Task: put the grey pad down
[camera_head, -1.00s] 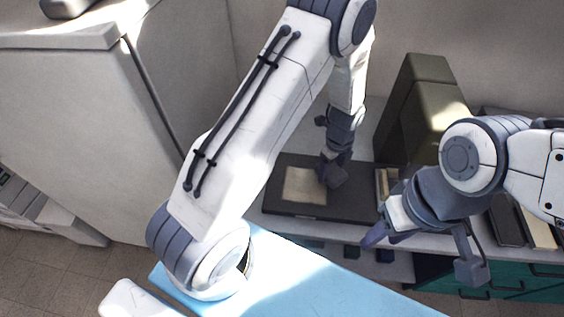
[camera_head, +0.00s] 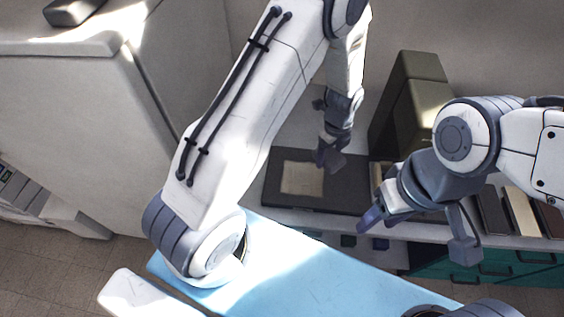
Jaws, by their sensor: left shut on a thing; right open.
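My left gripper (camera_head: 329,157) is over the right part of a flat dark grey panel (camera_head: 342,198) on the counter. It is shut on the grey pad, which I cannot tell apart from the grey fingers at this size. The panel has a cream square (camera_head: 302,178) on its left half, just left of the gripper. Whether the held pad touches the panel is not clear. My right gripper (camera_head: 418,234) is open, its fingers wide apart and empty, in front of the counter at the right.
A dark olive box (camera_head: 420,75) stands on the counter behind my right arm. Flat dark and cream pieces (camera_head: 519,212) lie at the right. Teal drawers (camera_head: 500,265) are below. A pale cabinet (camera_head: 70,110) stands at the left.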

